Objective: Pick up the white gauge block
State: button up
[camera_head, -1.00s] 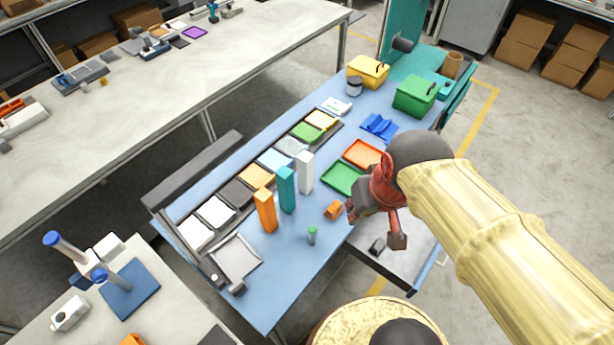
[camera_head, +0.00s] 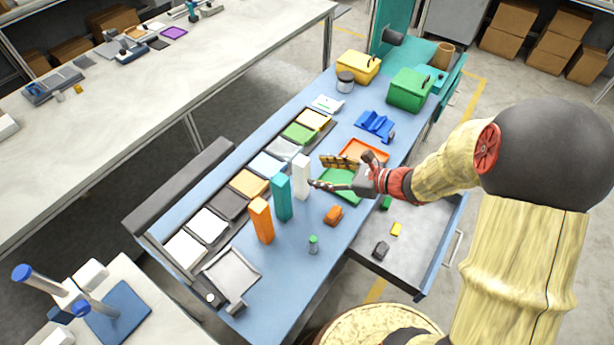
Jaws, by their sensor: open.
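The white gauge block (camera_head: 301,176) stands upright on the blue table, just right of the teal block (camera_head: 281,198). An orange block (camera_head: 261,220) stands upright further to the front left. My gripper (camera_head: 318,172) is open, with its fingers spread and pointing left toward the white block. One finger tip is very close to the block's right side; I cannot tell whether it touches. The jaws hold nothing that I can see. The gripper covers part of the green tray (camera_head: 338,198) and orange tray (camera_head: 375,152).
A row of coloured tiles in a dark rack (camera_head: 198,262) lies left of the blocks. A small orange-brown piece (camera_head: 333,215) and a green-topped vial (camera_head: 313,244) stand in front. An open drawer (camera_head: 425,262) juts out right. Yellow (camera_head: 356,68) and green (camera_head: 408,92) boxes stand behind.

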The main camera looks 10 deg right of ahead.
aim_at(307, 166)
jog(key=shift+w+d+r+m+t, duration=0.1)
jog(key=shift+w+r+m+t, duration=0.2)
jog(key=shift+w+m, duration=0.1)
jog(key=shift+b+x, duration=0.35)
jog(key=shift+x, duration=0.7)
jog(key=b+x, duration=0.2)
jog(key=x, duration=0.3)
jog(key=shift+a, duration=0.35)
jog(key=shift+c, duration=0.8)
jog(key=c, duration=1.1)
grip_shut()
